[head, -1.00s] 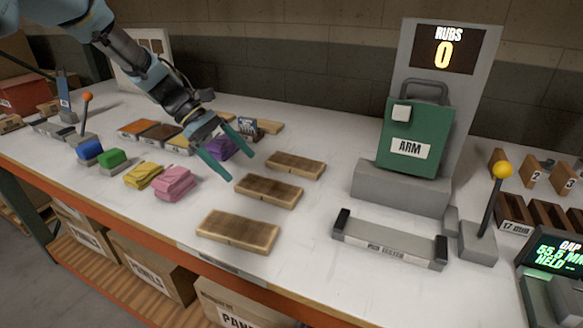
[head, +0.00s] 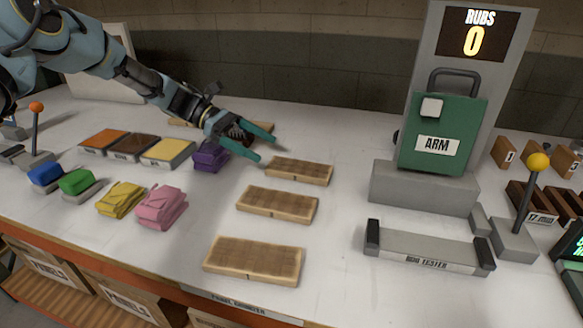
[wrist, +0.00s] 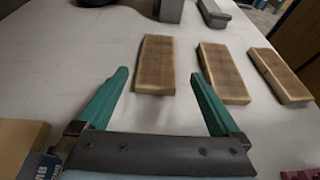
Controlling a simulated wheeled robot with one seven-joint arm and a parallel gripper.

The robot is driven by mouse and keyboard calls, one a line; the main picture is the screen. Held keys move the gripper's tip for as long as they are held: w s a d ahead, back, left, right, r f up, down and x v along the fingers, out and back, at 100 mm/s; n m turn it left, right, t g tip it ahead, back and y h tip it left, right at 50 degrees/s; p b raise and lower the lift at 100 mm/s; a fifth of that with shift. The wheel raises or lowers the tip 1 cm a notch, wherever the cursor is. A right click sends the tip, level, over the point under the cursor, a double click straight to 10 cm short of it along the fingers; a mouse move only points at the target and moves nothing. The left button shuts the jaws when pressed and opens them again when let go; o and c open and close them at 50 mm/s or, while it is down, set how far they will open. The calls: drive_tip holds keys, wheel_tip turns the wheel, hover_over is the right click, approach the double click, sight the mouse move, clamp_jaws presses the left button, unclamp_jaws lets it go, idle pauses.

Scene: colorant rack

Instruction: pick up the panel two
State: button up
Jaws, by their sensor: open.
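Three flat wooden panels lie in a row on the white table; I see no numbers on them. The far panel (head: 299,171) is nearest my gripper, the middle panel (head: 277,204) lies closer to me, and the near panel (head: 254,261) is at the front edge. My gripper (head: 273,154) is open and empty, its teal fingers just left of the far panel. In the wrist view, the far panel (wrist: 155,65) is ahead, between the lines of the open fingers (wrist: 159,74). The middle panel (wrist: 223,74) and near panel (wrist: 280,76) lie to its right.
A green ARM case (head: 437,130) on a grey stand and the tester tray (head: 428,250) stand to the right. Yellow (head: 121,199), pink (head: 160,207) and purple (head: 210,156) cloths lie left of the panels. The table between panels and tester is clear.

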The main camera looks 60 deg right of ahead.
sight(301, 168)
drive_tip(key=p+x, duration=0.1)
drive_tip(key=x, duration=0.4)
drive_tip(key=p+x, duration=0.3)
drive_tip(key=x, duration=0.1)
drive_tip(key=shift+s+d+f, duration=0.2)
drive_tip(key=shift+s+d, duration=0.05)
drive_tip(key=shift+s, duration=0.05)
drive_tip(key=shift+s+f, duration=0.1)
drive_tip(key=shift+f, duration=0.1)
drive_tip(key=c, duration=1.3)
drive_tip(key=shift+o, duration=0.2)
drive_tip(key=shift+r, duration=0.1)
